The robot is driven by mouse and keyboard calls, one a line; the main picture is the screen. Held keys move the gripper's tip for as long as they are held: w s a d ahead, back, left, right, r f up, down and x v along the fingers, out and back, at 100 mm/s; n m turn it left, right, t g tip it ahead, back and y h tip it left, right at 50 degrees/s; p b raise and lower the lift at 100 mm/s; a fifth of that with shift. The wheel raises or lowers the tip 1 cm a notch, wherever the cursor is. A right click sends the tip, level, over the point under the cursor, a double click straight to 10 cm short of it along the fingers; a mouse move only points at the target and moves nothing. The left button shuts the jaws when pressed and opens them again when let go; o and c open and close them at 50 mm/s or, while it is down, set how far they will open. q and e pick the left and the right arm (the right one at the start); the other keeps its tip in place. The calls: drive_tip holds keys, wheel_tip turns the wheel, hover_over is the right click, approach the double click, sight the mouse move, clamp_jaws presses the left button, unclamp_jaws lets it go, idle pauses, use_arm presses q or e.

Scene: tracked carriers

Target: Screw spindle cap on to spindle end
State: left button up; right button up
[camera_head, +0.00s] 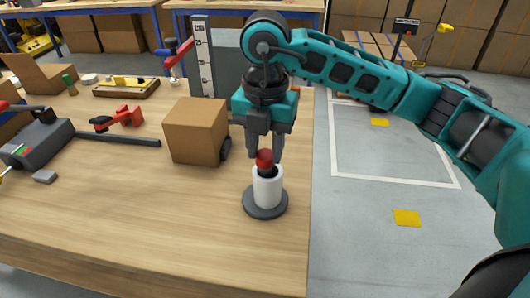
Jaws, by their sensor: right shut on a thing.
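The spindle (267,188) stands upright near the table's right edge, a white cylinder on a round dark grey base (265,204). The red spindle cap (264,157) is at the top of the spindle, in line with it. The spindle end under the cap is mostly hidden, so I cannot tell how far the cap is threaded on. My right gripper (264,153) points straight down over the spindle, with its grey fingers on either side of the cap, shut on it. My left gripper is not in view.
A cardboard box (196,131) stands just left of my right gripper, with a dark roller-like thing (225,148) beside it. A grey device (38,143) and a red-handled tool (117,118) lie farther left. The front of the wooden table (150,225) is clear.

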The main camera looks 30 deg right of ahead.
drive_tip(key=shift+r, duration=0.1)
drive_tip(key=m+p, duration=0.1)
drive_tip(key=m, duration=0.2)
drive_tip(key=shift+r+m+p, duration=0.1)
drive_tip(key=shift+m+p, duration=0.2)
drive_tip(key=shift+m, duration=0.1)
drive_tip(key=m+p, duration=0.1)
drive_tip(key=m, duration=0.3)
drive_tip(key=shift+m+p, duration=0.5)
drive_tip(key=shift+m, duration=0.4)
drive_tip(key=o, duration=1)
drive_tip(key=shift+f, duration=0.2)
drive_tip(key=shift+c, duration=0.2)
